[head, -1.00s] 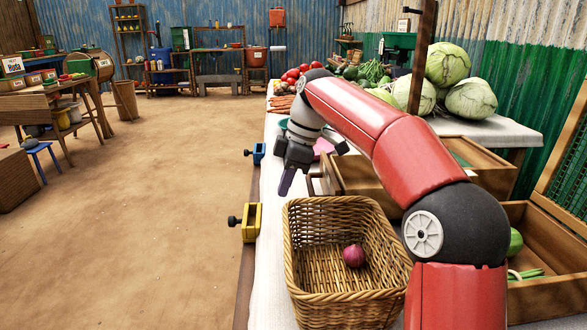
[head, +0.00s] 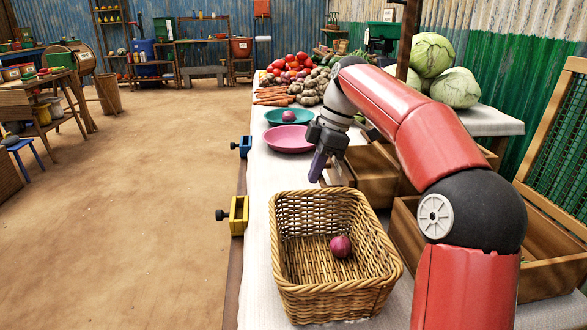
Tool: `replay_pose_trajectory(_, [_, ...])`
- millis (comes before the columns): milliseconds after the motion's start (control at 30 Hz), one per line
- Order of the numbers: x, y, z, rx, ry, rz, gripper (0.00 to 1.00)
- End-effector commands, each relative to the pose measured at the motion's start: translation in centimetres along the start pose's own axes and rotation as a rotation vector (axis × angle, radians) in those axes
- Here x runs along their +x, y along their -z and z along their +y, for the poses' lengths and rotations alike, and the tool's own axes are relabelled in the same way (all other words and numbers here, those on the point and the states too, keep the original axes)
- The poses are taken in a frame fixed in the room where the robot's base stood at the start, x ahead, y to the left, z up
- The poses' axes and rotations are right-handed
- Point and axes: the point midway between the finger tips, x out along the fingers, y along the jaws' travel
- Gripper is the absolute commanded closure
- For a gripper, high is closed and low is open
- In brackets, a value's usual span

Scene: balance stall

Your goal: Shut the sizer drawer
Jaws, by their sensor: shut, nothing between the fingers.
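The sizer looks like a brown wooden box (head: 374,180) on the white-clothed table, beyond the basket and partly behind my red arm. A drawer-like wooden part (head: 340,175) sticks out at its left side, toward my gripper. How far it is open I cannot tell, as my gripper and arm hide part of it. My gripper (head: 317,168) is shut and empty, its purple fingers pointing down just left of this wooden part. Whether they touch it I cannot tell.
A wicker basket (head: 290,282) holding a red onion (head: 341,246) stands in front. A pink bowl (head: 287,139) and a teal bowl (head: 275,117) stand behind my gripper. A wooden crate (head: 545,280) is at right. Yellow (head: 238,214) and blue (head: 244,146) clamps sit on the table's left edge.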

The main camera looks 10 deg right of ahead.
Motion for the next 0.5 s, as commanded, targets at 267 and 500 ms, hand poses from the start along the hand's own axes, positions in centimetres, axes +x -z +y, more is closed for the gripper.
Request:
replay_pose_trajectory(267, [-2.6, -7.1, -0.1, 0.004, 0.0, -0.001, 1.0])
replay_pose_trajectory(500, [-2.9, -8.9, -0.2, 0.0, 0.0, -0.001, 1.0])
